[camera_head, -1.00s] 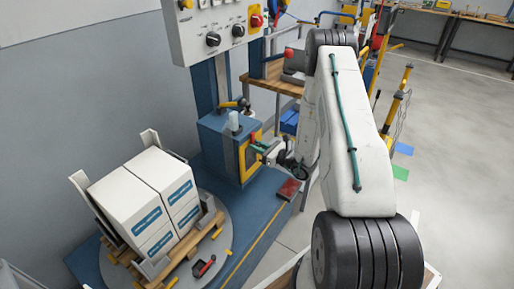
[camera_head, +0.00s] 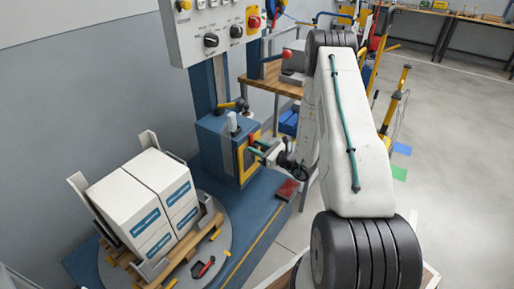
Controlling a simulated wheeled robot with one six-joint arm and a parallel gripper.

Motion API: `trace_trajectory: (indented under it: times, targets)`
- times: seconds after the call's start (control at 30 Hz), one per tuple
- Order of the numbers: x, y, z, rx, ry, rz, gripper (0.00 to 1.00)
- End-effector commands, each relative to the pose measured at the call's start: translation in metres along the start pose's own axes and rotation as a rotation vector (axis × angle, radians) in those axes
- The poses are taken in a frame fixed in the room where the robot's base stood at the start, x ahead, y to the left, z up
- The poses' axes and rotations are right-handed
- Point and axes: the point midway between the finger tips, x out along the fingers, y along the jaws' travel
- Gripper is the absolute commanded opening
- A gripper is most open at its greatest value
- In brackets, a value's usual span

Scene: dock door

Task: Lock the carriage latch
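The blue carriage (camera_head: 212,145) sits on the blue column above the base. A yellow frame (camera_head: 242,168) edges its right face. A small red part (camera_head: 254,137) shows at that face; I cannot tell if it is the latch handle. A black lever with a yellow end (camera_head: 232,105) sits at the carriage's top. My gripper (camera_head: 258,151) is right of the carriage, its teal fingertips close to the yellow frame and just below the red part. Contact and finger opening are too small to make out, and my wrist partly hides that area.
White boxes (camera_head: 128,203) stand on a pallet on the round turntable (camera_head: 222,250) at left. A control panel (camera_head: 225,30) with knobs and a red button overhangs the carriage. A dark red block (camera_head: 287,189) lies on the base's right edge. Open floor (camera_head: 460,150) lies at right.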

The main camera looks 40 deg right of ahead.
Motion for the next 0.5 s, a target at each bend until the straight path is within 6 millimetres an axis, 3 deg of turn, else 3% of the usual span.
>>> trace_trajectory:
  times: [0.3,0.5]
  targets:
    - [-0.053,-0.002,0.0,0.0,0.0,-0.005,0.38]
    - [-0.072,-0.002,0.0,0.0,0.0,-0.003,0.38]
